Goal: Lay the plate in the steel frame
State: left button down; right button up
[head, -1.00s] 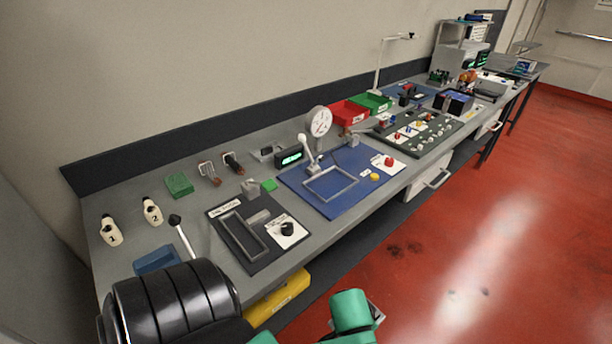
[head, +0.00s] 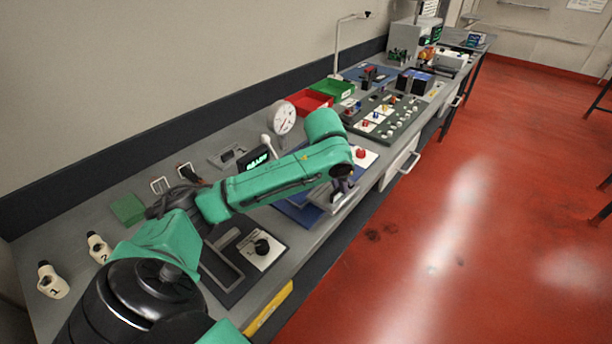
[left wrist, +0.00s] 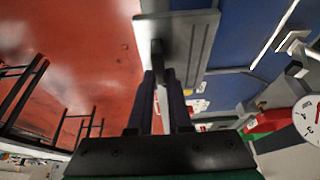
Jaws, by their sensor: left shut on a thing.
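My left gripper (head: 342,184) reaches over the front of the blue mat (head: 300,212) in the head view. In the left wrist view my left gripper (left wrist: 163,82) is shut on the raised grip of a grey plate (left wrist: 190,45). The plate is held at the mat's front edge, with red floor showing to its left. The steel frame shows in part as a pale rail (left wrist: 273,32) on the mat, to the right of the plate. In the head view my arm hides most of the frame. My right gripper is not in view.
A dial gauge (head: 283,117) stands behind the mat, with a lever and a lit display (head: 257,160) beside it. A red button (head: 359,153) lies right of the gripper. Red bin (head: 309,102) and green bin (head: 333,89) stand farther back. A dark mat (head: 222,284) lies to the left.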

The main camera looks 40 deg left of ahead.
pick_arm(q)
jog(key=a+p, duration=0.2)
jog(key=a, duration=0.9)
jog(key=shift+f, duration=0.1)
notch_tip(320, 180, down, 3)
jog(key=shift+f+p, duration=0.15)
jog(key=shift+p, duration=0.3)
jog(key=shift+f, duration=0.1)
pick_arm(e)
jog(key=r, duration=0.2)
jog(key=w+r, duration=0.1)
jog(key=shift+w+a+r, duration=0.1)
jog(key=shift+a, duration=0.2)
pick_arm(q)
jog(key=c, duration=0.8)
grip_release()
jog(key=shift+c, duration=0.2)
jog(key=shift+d, duration=0.1)
jog(key=b+v, duration=0.2)
jog(key=v, duration=1)
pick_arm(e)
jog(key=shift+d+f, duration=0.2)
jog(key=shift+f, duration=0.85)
